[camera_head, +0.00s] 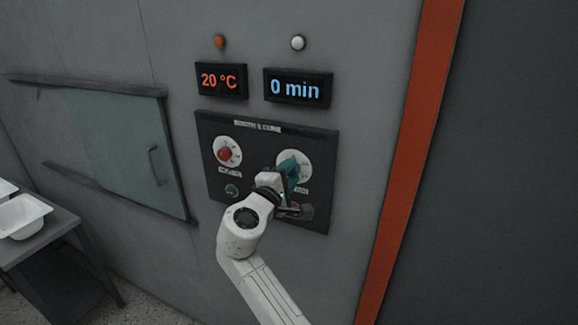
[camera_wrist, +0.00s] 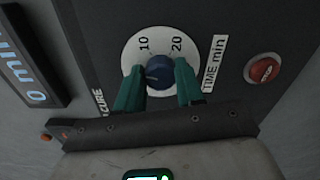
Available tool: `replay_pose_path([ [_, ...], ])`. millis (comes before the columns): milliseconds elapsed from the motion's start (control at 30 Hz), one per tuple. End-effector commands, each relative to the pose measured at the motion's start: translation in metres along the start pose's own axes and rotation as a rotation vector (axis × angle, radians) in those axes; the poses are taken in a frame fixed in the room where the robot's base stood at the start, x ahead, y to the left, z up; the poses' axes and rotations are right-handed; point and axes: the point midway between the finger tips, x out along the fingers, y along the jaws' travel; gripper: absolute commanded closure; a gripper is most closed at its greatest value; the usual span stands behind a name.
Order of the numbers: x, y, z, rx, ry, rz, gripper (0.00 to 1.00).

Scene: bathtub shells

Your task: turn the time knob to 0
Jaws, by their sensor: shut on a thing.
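The time knob (camera_wrist: 160,73) is blue and sits in a white dial marked 10 and 20, labelled TIME min. My gripper (camera_wrist: 160,80) has its green fingers on either side of the knob, shut on it. In the head view my gripper (camera_head: 289,176) covers most of the time dial (camera_head: 301,158) on the right of the control panel (camera_head: 318,210). The blue time display (camera_head: 297,88) above the panel reads 0 min. The knob's pointer is hard to make out.
A red knob (camera_head: 225,154) on its own dial and a green button (camera_head: 232,190) are on the panel's left. A red button (camera_wrist: 264,70) lies beside the time dial. The orange display (camera_head: 221,81) reads 20 °C. A glass door (camera_head: 122,150) is at left, near a table with white tubs (camera_head: 22,215).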

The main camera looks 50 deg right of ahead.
Motion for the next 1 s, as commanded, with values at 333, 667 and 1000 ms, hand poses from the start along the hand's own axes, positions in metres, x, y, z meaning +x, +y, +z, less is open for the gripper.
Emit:
replay_pose_path([
  [333, -0.0010, 0.0007, -0.0017, -0.212, 0.005, 0.001, 0.93],
  [667, -0.0011, -0.0002, -0.0022, -0.284, 0.006, 0.001, 0.93],
  [1000, -0.0012, -0.0005, -0.0023, -0.289, 0.006, 0.001, 0.93],
])
